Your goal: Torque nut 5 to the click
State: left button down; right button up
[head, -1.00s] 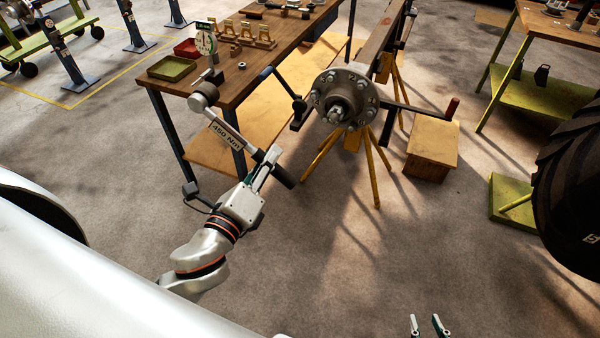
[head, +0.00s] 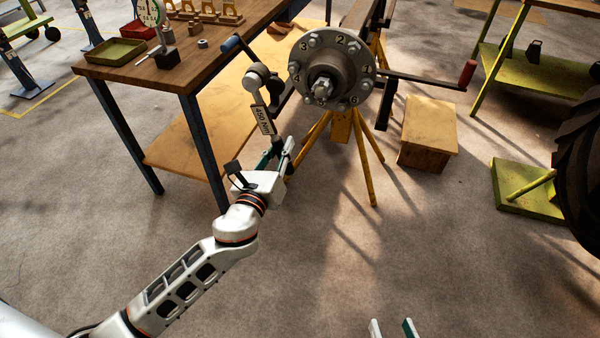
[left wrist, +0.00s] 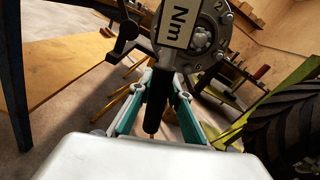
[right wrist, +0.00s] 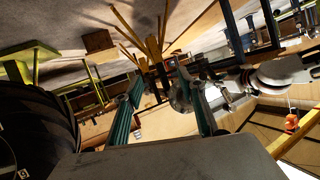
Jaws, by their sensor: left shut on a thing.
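The hub (head: 326,68) is a grey flange with a ring of numbered nuts around a central castle nut. Numbers 1, 2, 3, 4 and 6 are legible; the 5, apparently at the lower left, is not clear. The torque wrench (head: 262,120), labelled 450 Nm, stands nearly upright left of the hub, its round head apart from the nuts in the picture. My left gripper (head: 283,152) is shut on its black handle, seen in the left wrist view (left wrist: 154,112). My right gripper (head: 392,328) is open and empty, low in front of the hub.
A workbench (head: 190,78) with a green tray (head: 117,51) and a gauge (head: 150,14) stands left. A crank arm with a red grip (head: 467,73) sticks out right of the hub. Yellow stand legs (head: 366,165), a wooden box (head: 428,133) and a tyre (head: 580,155) are nearby. The front floor is clear.

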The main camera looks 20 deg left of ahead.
pick_arm(q)
jog(key=w+f+m+b, duration=0.1)
jog(key=w+f+b, duration=0.2)
jog(key=f, duration=0.6)
jog(key=w+f+m+b, duration=0.2)
jog(key=w+f+b, duration=0.2)
jog(key=f, duration=0.5)
jog(key=shift+w+d+m+b, duration=0.2)
jog(key=shift+w+m+b, duration=0.1)
jog(key=shift+w, duration=0.7)
pick_arm(e)
jog(key=f, duration=0.1)
jog(key=a+f+m, duration=0.1)
jog(key=s+f+m, duration=0.1)
jog(key=shift+a+f, duration=0.3)
jog(key=shift+f, duration=0.1)
pick_arm(q)
jog(key=shift+w+f, duration=0.1)
jog(key=shift+f, duration=0.05)
jog(key=w+b, duration=0.2)
jog(key=w, duration=0.8)
jog(key=shift+d, duration=0.2)
pick_arm(e)
jog(key=a+m, duration=0.2)
jog(key=m, duration=0.1)
jog(key=shift+s+a+f+y, duration=0.2)
jog(key=shift+s+y, duration=0.1)
jog(key=shift+s, duration=0.1)
